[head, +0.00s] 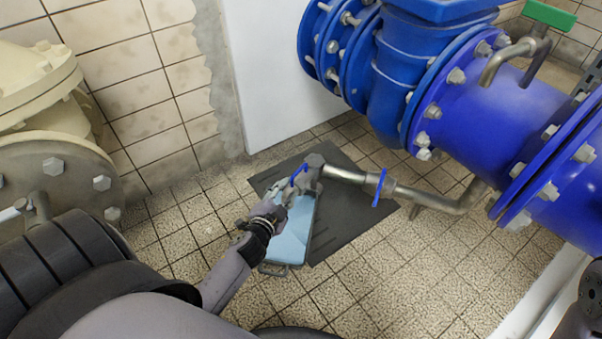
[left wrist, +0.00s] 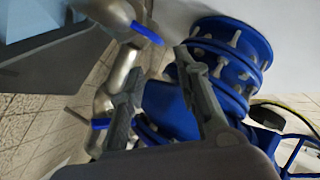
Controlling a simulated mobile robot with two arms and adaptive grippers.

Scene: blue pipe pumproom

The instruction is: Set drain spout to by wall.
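The drain spout (head: 345,174) is a steel pipe with blue handles. It runs left from the big blue pipe and ends in a grey hex fitting above the dark floor mat. In the left wrist view the spout (left wrist: 118,72) passes beside and behind one finger. My left gripper (head: 284,192) is close to the spout's free end, on its near-left side. In the left wrist view my left gripper (left wrist: 160,66) has its fingers apart, with nothing clearly between them. Whether a finger touches the spout cannot be told. My right gripper is not in view.
A light-blue bin (head: 290,240) stands under the spout end on a dark mat (head: 345,222). The large blue flanged pipe (head: 480,120) fills the upper right. A beige flanged pipe (head: 60,165) stands left. The tiled wall (head: 125,80) is behind; tiled floor lies open in front.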

